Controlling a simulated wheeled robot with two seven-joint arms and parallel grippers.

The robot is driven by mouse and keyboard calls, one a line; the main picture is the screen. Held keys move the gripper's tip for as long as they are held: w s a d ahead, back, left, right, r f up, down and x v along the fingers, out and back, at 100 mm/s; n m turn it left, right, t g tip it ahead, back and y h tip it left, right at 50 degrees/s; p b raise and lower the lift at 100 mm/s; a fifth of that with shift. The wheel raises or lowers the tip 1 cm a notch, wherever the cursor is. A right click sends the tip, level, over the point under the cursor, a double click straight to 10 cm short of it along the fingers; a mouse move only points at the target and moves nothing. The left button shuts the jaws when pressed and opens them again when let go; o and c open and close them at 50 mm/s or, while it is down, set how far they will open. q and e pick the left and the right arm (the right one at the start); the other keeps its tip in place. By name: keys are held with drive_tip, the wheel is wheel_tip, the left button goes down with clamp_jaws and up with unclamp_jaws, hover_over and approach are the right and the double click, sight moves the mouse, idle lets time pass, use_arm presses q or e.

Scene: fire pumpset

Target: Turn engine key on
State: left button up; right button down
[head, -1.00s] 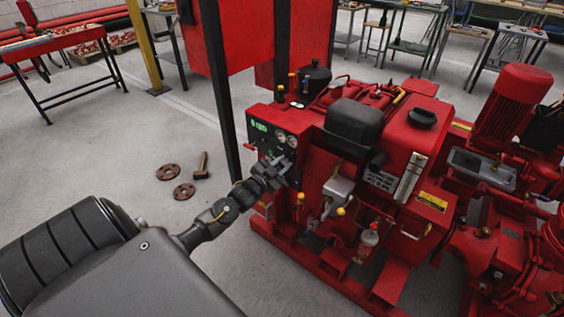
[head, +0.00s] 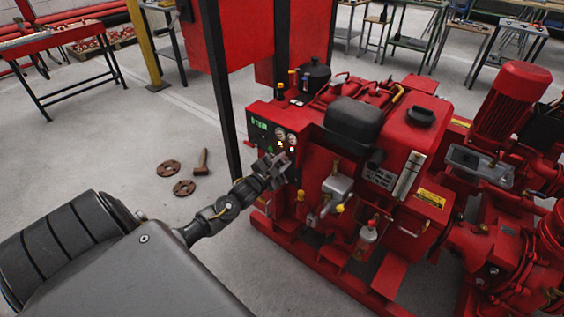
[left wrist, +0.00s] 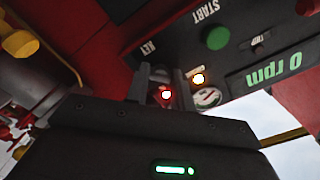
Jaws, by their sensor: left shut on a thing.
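My left gripper (head: 272,168) reaches the front of the red engine's control panel (head: 262,138). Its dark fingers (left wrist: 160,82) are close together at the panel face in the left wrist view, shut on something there. The engine key itself is hidden by the fingers. The panel's display (left wrist: 273,68) reads 0 rpm in green. My right gripper is not in view.
The red pumpset (head: 400,130) fills the right side. A dark frame post (head: 222,100) stands close behind my left wrist. Two rusty handwheels (head: 184,188) and a hammer (head: 202,162) lie on the floor.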

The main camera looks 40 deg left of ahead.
use_arm(q)
drive_tip(key=o, duration=1)
drive_tip(key=s+p, duration=0.1)
drive_tip(key=s, duration=0.9)
drive_tip(key=shift+s+d, duration=0.1)
drive_tip(key=shift+s, duration=0.3)
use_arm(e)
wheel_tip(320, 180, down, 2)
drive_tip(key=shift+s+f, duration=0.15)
